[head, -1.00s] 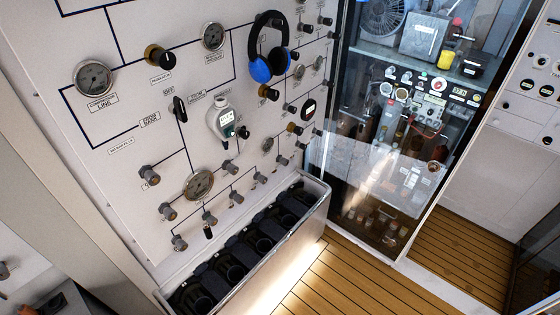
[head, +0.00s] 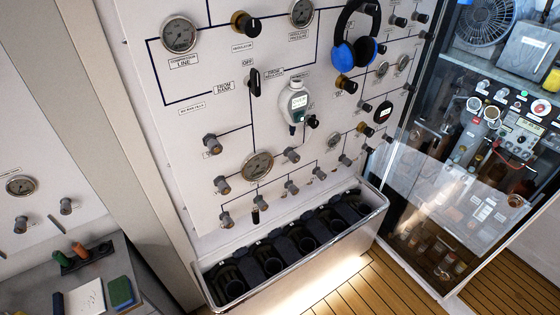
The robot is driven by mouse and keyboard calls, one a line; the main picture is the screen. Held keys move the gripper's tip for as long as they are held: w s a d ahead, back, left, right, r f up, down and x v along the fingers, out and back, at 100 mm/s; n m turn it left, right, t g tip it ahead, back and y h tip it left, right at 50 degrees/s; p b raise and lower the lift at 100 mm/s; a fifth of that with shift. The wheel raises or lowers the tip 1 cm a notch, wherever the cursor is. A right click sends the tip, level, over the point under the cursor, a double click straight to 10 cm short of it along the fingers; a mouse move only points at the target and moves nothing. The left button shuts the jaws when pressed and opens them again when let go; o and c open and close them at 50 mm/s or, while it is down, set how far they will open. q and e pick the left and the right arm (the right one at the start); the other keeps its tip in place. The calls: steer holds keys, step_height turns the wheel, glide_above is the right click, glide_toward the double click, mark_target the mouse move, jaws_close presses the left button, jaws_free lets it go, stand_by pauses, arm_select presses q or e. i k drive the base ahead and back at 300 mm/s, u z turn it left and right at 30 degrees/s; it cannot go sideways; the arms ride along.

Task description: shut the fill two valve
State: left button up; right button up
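The fill panel (head: 205,135) is a pale wall board in the head view, with gauges, knobs and dark lines. Several small grey valve knobs sit in its lower part, among them one at the left (head: 212,144), one below it (head: 222,185), one lower still (head: 227,220) and one right of the lower gauge (head: 291,155). Their labels are too small to read, so I cannot tell which is the fill two valve. A black lever (head: 254,80) is beside a label reading OFF. Neither of my grippers is in view.
A metal trough (head: 290,262) with black cylinder holders stands below the panel. Blue headphones (head: 357,35) hang on the panel. A glass cabinet (head: 440,190) is at the right. A grey desk (head: 150,295) with small items is at lower left. Wooden floor (head: 360,290) shows in front.

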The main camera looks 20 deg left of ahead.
mark_target(261, 205)
steer(key=u, duration=1.25)
steer(key=k, duration=1.05)
steer(key=z, duration=1.3)
steer(key=i, duration=0.5)
steer(key=u, duration=0.05)
